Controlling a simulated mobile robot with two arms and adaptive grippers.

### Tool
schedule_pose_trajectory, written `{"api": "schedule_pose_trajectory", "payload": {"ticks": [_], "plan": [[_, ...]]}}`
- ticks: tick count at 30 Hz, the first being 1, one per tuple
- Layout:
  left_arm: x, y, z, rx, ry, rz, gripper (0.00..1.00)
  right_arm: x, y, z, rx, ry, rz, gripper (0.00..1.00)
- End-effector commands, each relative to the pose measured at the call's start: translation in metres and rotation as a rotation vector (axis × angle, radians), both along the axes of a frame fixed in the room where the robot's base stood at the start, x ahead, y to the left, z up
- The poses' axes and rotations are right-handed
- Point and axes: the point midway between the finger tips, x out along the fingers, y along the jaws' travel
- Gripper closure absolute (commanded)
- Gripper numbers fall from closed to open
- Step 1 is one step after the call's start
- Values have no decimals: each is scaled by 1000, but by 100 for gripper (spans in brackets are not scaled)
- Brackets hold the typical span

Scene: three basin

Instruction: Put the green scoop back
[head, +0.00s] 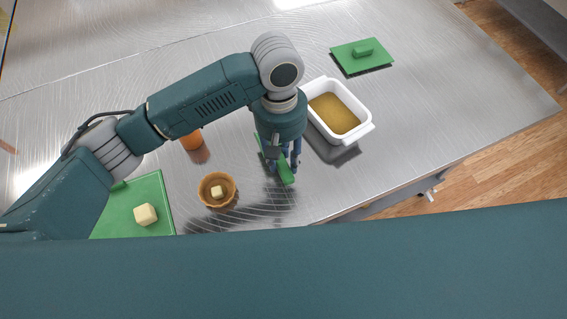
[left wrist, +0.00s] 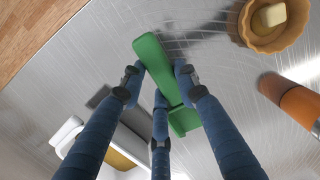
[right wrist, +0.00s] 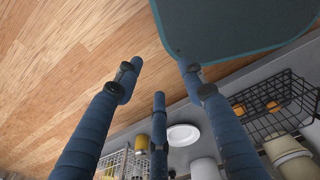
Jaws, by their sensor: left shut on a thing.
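The green scoop (head: 287,173) is in my left gripper (head: 283,160), in front of the white basin on the metal counter. In the left wrist view the scoop's flat green handle (left wrist: 151,58) passes between the fingers, which are shut on it; its other end (left wrist: 184,122) is partly hidden behind them. It appears to be held above the counter, but the height is hard to tell. My right gripper (right wrist: 160,82) is open and empty, over the wooden floor in the right wrist view.
A white basin (head: 367,129) with yellow-brown contents stands right of the scoop. At left are a brown bowl (head: 231,184), an orange cylinder (head: 191,140) and a green board (head: 152,188) with a pale cube. The back counter is clear.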

Motion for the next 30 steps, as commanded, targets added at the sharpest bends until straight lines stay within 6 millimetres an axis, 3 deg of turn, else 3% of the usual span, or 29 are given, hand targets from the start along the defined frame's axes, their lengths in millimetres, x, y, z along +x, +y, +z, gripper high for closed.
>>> {"api": "schedule_pose_trajectory", "payload": {"ticks": [4,10,22,23,24,25,30], "plan": [[-1,1,-16,3,2,0,100,0,3,4,4,0,3,60],[0,1,-42,1,0,0,100,0,-7,8,-8,0,5,60],[0,0,-47,0,0,0,100,0,-13,9,-14,0,1,60],[0,0,-47,0,0,0,64,0,-13,8,-14,0,1,60],[0,0,-47,0,-1,0,56,0,-13,8,-14,0,1,60],[0,0,-47,0,0,0,51,0,-13,8,-14,0,1,60],[0,0,-47,0,-1,0,51,0,-12,8,-14,0,1,60]]}}
